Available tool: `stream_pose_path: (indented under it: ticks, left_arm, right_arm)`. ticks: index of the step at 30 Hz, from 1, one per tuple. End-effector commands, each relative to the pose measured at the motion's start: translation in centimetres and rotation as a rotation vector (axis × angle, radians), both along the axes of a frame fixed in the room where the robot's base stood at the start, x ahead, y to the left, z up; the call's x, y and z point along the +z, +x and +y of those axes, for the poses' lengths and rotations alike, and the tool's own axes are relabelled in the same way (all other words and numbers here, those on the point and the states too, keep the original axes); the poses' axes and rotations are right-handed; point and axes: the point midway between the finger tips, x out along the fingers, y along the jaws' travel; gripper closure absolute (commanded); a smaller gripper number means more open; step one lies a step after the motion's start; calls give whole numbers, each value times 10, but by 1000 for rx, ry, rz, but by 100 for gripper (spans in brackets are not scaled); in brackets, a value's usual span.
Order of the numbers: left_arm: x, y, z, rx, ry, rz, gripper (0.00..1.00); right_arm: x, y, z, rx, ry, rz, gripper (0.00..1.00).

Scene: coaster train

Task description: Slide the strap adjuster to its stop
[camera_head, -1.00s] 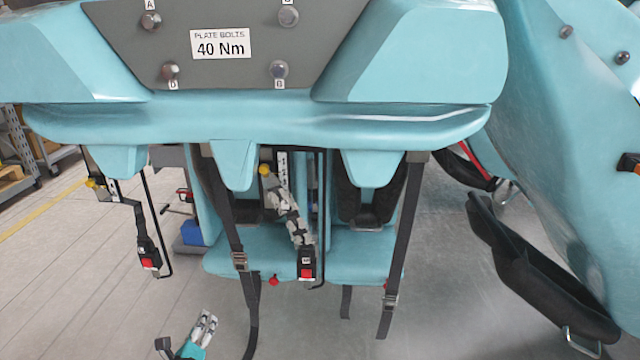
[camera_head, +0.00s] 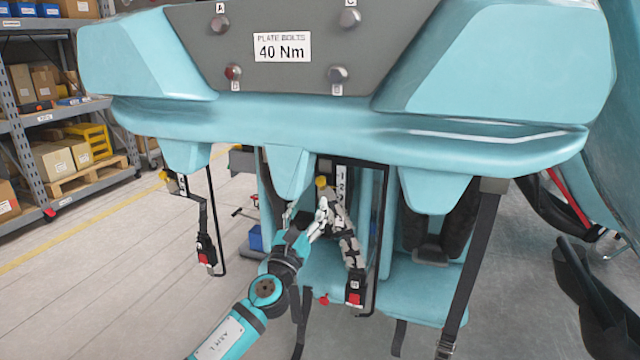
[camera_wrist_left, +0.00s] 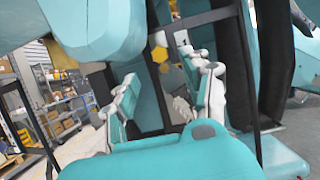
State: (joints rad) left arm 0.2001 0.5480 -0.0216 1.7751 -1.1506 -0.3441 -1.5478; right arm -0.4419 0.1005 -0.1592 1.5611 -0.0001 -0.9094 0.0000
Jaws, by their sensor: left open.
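My left gripper (camera_head: 305,216) is open in front of the seat, its fingers pointing up beside the left hanging strap. In the left wrist view its two fingers (camera_wrist_left: 162,80) are spread, with dark bars or webbing between and behind them; I cannot tell which is the strap. The lower end of the left strap (camera_head: 300,335) shows below my wrist. Its metal adjuster is not visible, apparently hidden by my left arm. A second strap (camera_head: 481,240) hangs at the right with a metal adjuster (camera_head: 446,346) near the bottom edge. My right gripper is out of view.
A yellow knob (camera_head: 321,182) and a red-button buckle (camera_head: 355,292) on a patterned stalk are close right of my gripper. Another buckle (camera_head: 206,255) hangs at left. The teal seat back (camera_head: 340,122) overhangs from above. Open floor (camera_head: 120,290) lies left.

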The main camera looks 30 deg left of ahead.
Motion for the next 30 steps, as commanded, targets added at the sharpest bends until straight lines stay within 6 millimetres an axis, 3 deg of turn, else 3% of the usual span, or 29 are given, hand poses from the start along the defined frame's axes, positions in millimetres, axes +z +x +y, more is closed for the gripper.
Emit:
stream_pose_path:
  ticks: [6,12,24,30]
  left_arm:
    - [18,41,10,0,-2,-1,51]
    - [26,63,15,-1,-2,0,51]
    - [29,70,16,-2,-2,2,51]
    - [29,69,16,-1,-2,1,77]
  right_arm:
    - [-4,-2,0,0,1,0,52]
    - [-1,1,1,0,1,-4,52]
    - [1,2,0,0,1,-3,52]
    - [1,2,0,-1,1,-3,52]
